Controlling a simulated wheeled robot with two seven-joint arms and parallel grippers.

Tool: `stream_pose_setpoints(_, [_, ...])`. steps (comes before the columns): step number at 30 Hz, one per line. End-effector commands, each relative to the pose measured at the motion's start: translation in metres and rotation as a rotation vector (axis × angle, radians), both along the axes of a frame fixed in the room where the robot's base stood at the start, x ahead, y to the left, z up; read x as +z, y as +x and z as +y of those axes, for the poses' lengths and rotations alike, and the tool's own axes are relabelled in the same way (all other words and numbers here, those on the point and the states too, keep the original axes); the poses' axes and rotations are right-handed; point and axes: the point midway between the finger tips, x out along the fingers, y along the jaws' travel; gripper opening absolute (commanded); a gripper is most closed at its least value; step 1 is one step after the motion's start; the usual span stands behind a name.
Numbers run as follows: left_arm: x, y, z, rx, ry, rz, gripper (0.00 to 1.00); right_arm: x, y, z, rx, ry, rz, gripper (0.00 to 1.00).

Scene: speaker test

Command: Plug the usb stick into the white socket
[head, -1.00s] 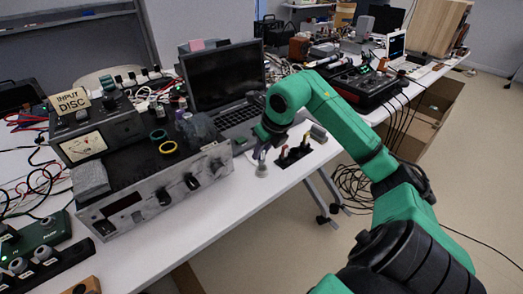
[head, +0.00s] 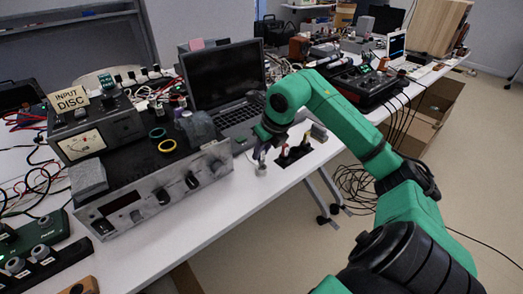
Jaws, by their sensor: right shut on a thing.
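My right gripper (head: 260,153) points down over the white table, just right of the silver-fronted amplifier (head: 160,190). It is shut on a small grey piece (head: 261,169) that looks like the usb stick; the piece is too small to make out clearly. I cannot tell whether its lower end touches the table. Right of the gripper is a dark plate (head: 294,158) with small upright parts, one with a reddish top (head: 284,151) and one with a pale top (head: 306,138). I cannot tell which is the white socket. My left gripper is out of view.
A laptop (head: 222,75) stands behind the gripper. An "INPUT DISC" sign (head: 70,99) sits on a meter box (head: 95,130) at the left. A small grey block (head: 318,132) lies beyond the plate. The white table's (head: 235,205) front strip is clear.

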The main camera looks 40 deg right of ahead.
Motion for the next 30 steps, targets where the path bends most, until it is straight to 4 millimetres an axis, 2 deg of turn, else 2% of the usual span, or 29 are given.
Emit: stream_pose_setpoints(30, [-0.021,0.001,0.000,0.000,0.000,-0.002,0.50,-0.022,0.000,0.000,0.000,0.000,0.001,0.00])
